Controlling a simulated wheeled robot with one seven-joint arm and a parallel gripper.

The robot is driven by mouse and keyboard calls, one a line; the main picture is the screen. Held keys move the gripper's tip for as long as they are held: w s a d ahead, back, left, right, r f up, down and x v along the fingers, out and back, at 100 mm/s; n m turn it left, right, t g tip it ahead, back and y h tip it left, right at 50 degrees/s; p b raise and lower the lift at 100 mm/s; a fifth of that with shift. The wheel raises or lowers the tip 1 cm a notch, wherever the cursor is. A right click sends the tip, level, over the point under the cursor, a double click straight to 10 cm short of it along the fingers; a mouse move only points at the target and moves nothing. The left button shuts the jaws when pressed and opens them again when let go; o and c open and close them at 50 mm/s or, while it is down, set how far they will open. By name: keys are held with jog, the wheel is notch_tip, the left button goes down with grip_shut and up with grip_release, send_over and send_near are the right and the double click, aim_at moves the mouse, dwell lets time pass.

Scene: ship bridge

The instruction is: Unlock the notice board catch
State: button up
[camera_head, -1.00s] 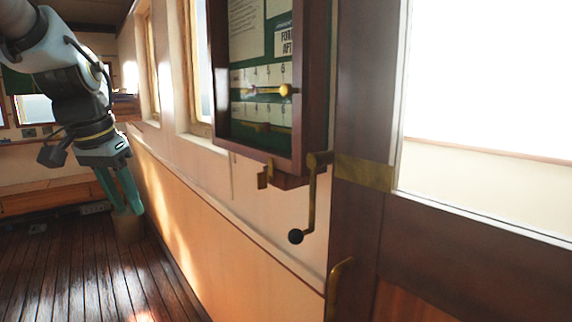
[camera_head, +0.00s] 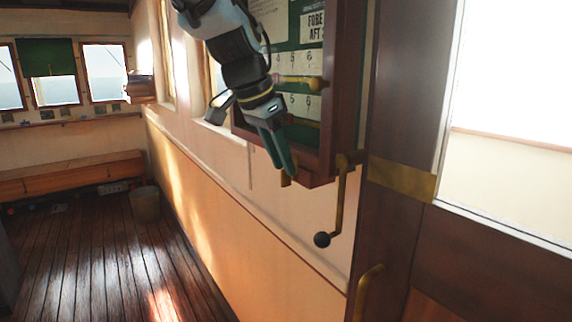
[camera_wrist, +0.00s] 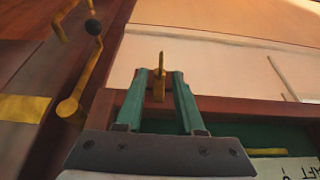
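The notice board (camera_head: 327,125) is a dark wooden case on the wall, with a green back and papers inside. Its small brass catch (camera_head: 285,181) hangs at the lower edge of the frame, partly hidden by my gripper. My gripper (camera_head: 284,172) reaches down across the front of the board, with its teal fingertips close to the catch. In the wrist view, the two fingers (camera_wrist: 160,74) are apart, and the upright brass catch (camera_wrist: 159,84) shows in the gap between them. I cannot tell whether either finger touches it.
A brass lever (camera_head: 340,200) with a black knob hangs just right of the catch; it also shows in the wrist view (camera_wrist: 84,80). A brass door handle (camera_head: 366,290) is below it. A bin (camera_head: 145,204) stands by the wall.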

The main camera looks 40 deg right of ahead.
jog(key=shift+x, duration=1.45)
jog(key=shift+c, duration=0.2)
grip_shut()
